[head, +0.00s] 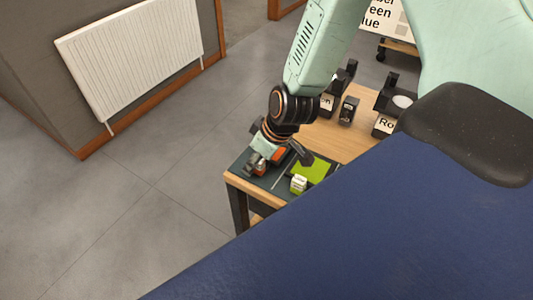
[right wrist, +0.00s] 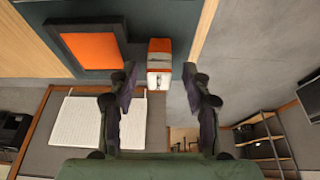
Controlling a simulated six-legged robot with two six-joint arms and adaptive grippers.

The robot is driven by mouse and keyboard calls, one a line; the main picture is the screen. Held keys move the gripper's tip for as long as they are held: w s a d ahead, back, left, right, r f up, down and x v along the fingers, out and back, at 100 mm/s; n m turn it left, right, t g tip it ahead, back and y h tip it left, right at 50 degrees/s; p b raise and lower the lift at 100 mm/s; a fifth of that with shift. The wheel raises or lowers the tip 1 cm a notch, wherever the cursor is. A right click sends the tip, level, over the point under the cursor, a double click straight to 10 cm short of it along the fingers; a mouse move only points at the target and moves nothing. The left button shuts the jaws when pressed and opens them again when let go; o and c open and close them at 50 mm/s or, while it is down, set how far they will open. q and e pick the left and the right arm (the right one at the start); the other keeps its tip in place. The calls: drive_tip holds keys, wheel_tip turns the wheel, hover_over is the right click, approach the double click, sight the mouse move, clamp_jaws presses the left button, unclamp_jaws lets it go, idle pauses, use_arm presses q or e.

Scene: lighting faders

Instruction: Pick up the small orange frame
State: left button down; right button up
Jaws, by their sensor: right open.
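In the right wrist view a small block (right wrist: 160,62), orange on top with a white front, stands on a dark surface. A larger orange panel with a dark border (right wrist: 90,47) lies to its left; it shows partly in the head view (head: 279,153). I cannot tell for sure which is the small orange frame. My right gripper (right wrist: 159,78) is open, with the small block in line with the gap between its fingers and no finger visibly touching it. In the head view my right gripper (head: 260,160) is low over the table corner and hides part of the orange things. My left gripper is out of view.
A green panel (head: 318,168) with a small white-and-green block (head: 298,184) lies beside the gripper on the wooden table (head: 345,140). Dark labelled holders (head: 348,110) stand farther back. Open grey floor (head: 130,200) lies left of the table; a white radiator (head: 130,55) is on the wall.

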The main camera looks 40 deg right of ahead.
drive_tip(key=shift+s+d, duration=0.2)
drive_tip(key=shift+w+a, duration=0.2)
drive_tip(key=c, duration=0.4)
drive_tip(key=shift+s+d, duration=0.15)
drive_tip(key=c, duration=0.5)
drive_tip(key=shift+c, duration=0.5)
clamp_jaws()
